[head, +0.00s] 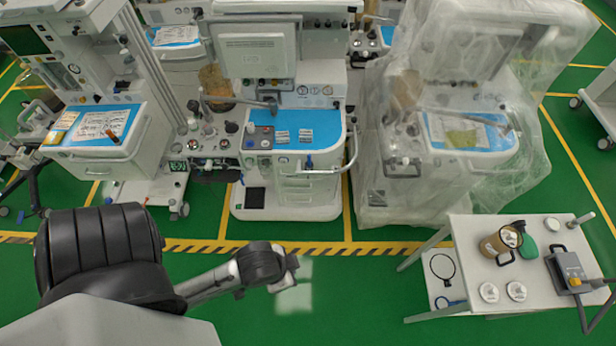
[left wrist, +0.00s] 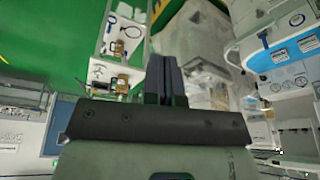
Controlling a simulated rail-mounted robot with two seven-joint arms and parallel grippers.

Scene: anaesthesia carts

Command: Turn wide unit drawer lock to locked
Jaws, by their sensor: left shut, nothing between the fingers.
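The middle anaesthesia unit (head: 290,190) has a blue worktop (head: 330,125) with a stack of pale drawers (head: 308,190) below it. A small blue part (head: 309,162) is at the front edge above the drawers; I cannot tell whether it is the drawer lock. No lock position is readable. My left gripper (head: 296,270) is low in front of this unit, over the green floor and apart from the drawers. In the left wrist view its dark fingers (left wrist: 165,78) are together and empty. The blue worktop also shows in the left wrist view (left wrist: 285,55). My right gripper is not visible.
A unit under clear plastic sheeting (head: 450,170) stands right of the middle one. Another unit (head: 100,125) stands at left. A white table (head: 470,245) with jars and a device is at lower right. A silver bar (head: 320,171) projects before the drawers. The floor in front is clear.

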